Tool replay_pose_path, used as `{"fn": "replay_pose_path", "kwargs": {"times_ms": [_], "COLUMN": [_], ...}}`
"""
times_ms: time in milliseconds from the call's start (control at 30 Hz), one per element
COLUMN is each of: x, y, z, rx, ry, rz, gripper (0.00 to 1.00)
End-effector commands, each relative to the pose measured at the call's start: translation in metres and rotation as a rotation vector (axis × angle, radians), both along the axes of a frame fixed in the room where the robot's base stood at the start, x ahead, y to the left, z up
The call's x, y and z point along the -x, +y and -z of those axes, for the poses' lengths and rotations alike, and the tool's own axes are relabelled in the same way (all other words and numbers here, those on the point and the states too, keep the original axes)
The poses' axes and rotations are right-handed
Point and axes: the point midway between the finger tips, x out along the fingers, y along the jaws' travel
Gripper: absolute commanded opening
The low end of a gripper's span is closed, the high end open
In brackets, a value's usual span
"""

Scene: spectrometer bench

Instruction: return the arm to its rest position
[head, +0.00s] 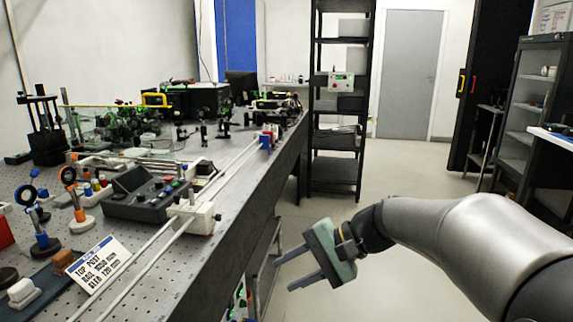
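My arm (455,240) reaches in from the lower right of the head view. It is bent, with its end pointing left. My gripper (289,269) hangs in the air over the aisle, just right of the bench's side. Its two grey fingers are apart, with nothing seen between them. The gripper body is grey-green, and the fingers point left and slightly down. It appears clear of the bench edge.
The optical bench (185,285) fills the left, with rails, a control box (147,195), a label card (93,265) and optics mounts. A black shelf rack (333,172) stands at the back. A glass-fronted cabinet (532,110) is at right. The middle floor (410,170) is clear.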

Motion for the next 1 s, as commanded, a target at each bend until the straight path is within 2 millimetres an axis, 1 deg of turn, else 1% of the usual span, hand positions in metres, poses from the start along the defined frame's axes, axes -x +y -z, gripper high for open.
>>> {"fn": "replay_pose_path", "kwargs": {"times_ms": [33, 133, 200, 300, 400, 500, 600, 733, 1000], "x": [0.026, 0.07, 0.099, 0.133, 0.156, 0.17, 0.177, 0.179, 0.178], "y": [-0.004, -0.023, -0.041, -0.068, -0.092, -0.108, -0.117, -0.12, -0.12], "z": [-0.025, -0.027, -0.032, -0.04, -0.048, -0.052, -0.053, -0.05, -0.049], "rx": [0.111, 0.33, 0.476, 0.657, 0.796, 0.885, 0.933, 0.95, 0.948], "ry": [-0.002, -0.021, -0.045, -0.091, -0.141, -0.181, -0.206, -0.213, -0.212], "rz": [-0.038, -0.119, -0.182, -0.281, -0.37, -0.435, -0.474, -0.488, -0.486], "gripper": [0.37, 0.37, 0.37, 0.37, 0.37, 0.37, 0.37, 0.37, 0.37]}}
